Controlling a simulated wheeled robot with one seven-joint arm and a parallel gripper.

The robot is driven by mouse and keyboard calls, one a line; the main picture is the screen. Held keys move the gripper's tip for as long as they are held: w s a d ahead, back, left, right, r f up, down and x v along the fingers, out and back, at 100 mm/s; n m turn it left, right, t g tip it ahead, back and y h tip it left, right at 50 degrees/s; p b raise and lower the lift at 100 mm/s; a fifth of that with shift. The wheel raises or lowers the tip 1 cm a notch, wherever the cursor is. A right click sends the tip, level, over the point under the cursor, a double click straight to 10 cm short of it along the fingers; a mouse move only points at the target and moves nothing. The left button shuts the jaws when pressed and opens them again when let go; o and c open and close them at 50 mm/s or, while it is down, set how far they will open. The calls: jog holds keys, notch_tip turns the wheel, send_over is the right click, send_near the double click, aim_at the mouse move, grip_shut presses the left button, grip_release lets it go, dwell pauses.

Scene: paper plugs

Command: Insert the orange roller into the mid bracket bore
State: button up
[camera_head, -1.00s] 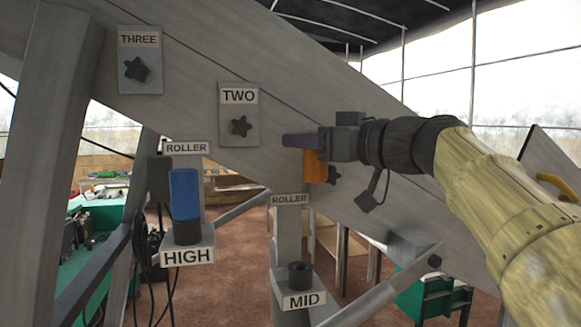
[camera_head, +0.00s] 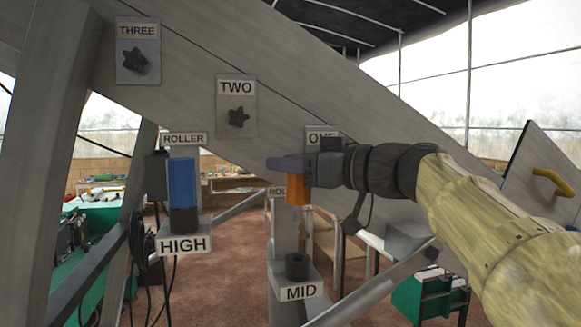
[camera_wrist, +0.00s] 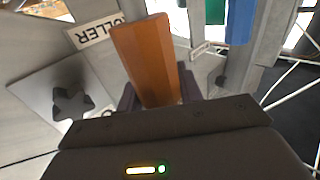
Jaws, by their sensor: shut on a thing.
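My gripper (camera_head: 290,166) is shut on the orange roller (camera_head: 298,190), which hangs roughly upright below the fingers. The roller also shows in the wrist view (camera_wrist: 148,62), between the dark fingers. The mid bracket (camera_head: 302,292), labelled MID, has a dark round bore (camera_head: 297,266) on top. The roller is above this bore and apart from it, almost in line with it in the head view. The gripper hides part of the ROLLER label behind it.
A blue roller (camera_head: 182,184) stands in the HIGH bracket (camera_head: 184,244) to the left. A sloping grey beam (camera_head: 185,85) with star knobs runs behind my gripper. A grey diagonal bar (camera_head: 375,285) rises right of the mid bracket. The space between roller and bore looks clear.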

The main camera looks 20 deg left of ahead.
aim_at(302, 219)
jog(key=shift+f+b, duration=2.55)
jog(key=shift+b, duration=0.05)
jog(key=shift+s+b, duration=0.1)
jog(key=shift+b, duration=0.55)
jog(key=shift+f+b, duration=2.05)
jog(key=shift+b, duration=0.4)
jog(key=o, duration=1.1)
